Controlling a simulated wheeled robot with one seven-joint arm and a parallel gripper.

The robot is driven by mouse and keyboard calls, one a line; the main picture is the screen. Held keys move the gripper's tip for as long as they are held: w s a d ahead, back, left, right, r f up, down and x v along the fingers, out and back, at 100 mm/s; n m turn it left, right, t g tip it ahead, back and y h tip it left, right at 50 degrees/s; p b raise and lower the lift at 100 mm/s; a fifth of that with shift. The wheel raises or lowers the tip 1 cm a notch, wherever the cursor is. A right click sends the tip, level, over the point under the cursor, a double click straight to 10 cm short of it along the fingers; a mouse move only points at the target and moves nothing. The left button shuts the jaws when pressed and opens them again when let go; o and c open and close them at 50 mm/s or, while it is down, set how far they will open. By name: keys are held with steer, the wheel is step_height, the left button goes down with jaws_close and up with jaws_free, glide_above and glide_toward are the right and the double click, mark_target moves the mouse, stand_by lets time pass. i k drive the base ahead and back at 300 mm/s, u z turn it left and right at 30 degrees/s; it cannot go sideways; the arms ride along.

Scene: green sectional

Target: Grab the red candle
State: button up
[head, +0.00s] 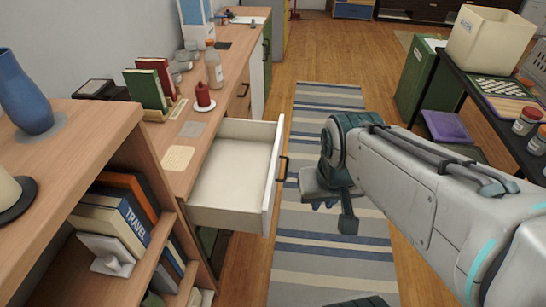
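The red candle (203,96) stands upright on the wooden counter (197,152), close to its right edge above the open drawer. It is short and round with a narrower top. My gripper (334,208) hangs over the striped rug, to the right of the drawer and well apart from the candle. A dark finger points down, but the arm hides part of the gripper and its opening is unclear. I see nothing held in it.
A white drawer (235,174) stands pulled out, empty, between the counter and my gripper. A clear bottle (214,68) is just behind the candle. Green and red books (147,88) stand left of it. A dark table (487,118) is at right.

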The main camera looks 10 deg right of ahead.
mark_target(202, 94)
steer(key=z, duration=0.8)
steer(key=i, duration=2.65)
steer(key=u, duration=0.05)
